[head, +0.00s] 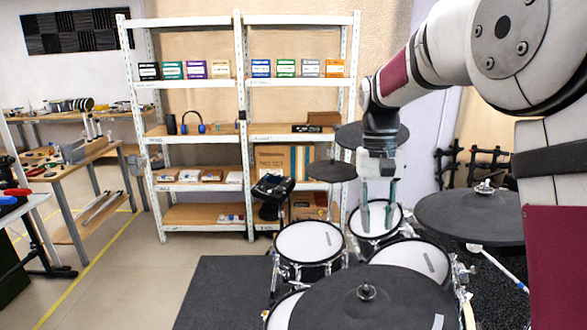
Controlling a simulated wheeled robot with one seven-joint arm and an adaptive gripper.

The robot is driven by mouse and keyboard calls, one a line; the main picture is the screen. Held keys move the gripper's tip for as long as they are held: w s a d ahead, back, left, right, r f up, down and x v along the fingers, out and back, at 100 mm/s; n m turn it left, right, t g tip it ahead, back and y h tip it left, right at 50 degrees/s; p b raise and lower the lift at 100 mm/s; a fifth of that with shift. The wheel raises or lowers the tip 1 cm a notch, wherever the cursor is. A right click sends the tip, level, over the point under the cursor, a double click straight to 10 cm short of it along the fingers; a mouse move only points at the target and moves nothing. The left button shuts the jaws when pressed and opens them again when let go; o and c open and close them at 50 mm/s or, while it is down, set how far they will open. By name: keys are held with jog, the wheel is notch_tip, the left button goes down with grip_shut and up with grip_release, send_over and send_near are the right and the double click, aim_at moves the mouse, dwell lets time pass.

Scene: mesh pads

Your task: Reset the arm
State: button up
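My arm (440,50) reaches in from the upper right and bends down at its wrist. My gripper (377,228) hangs pointing downward in front of a white mesh drum pad (354,220). Its two pale fingers are apart, and I see nothing held between them. I cannot tell how far the fingertips are from the pad.
An electronic drum kit fills the lower right, with more mesh pads (309,241) and black cymbal pads (365,305) around my gripper. A white shelf unit (240,130) stands behind. Workbenches (65,160) are at left. The floor (140,270) is clear at left centre.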

jog(key=s+r+n+t, duration=0.1)
jog(key=s+r+t, duration=0.45)
jog(key=s, duration=0.85)
jog(key=s+f+t, duration=0.1)
jog(key=s+f, duration=0.1)
jog(key=s, duration=1)
jog(key=shift+d+f+n+t, duration=0.15)
jog(key=shift+n+t, duration=0.2)
jog(key=shift+n, duration=0.05)
jog(key=shift+s, duration=0.1)
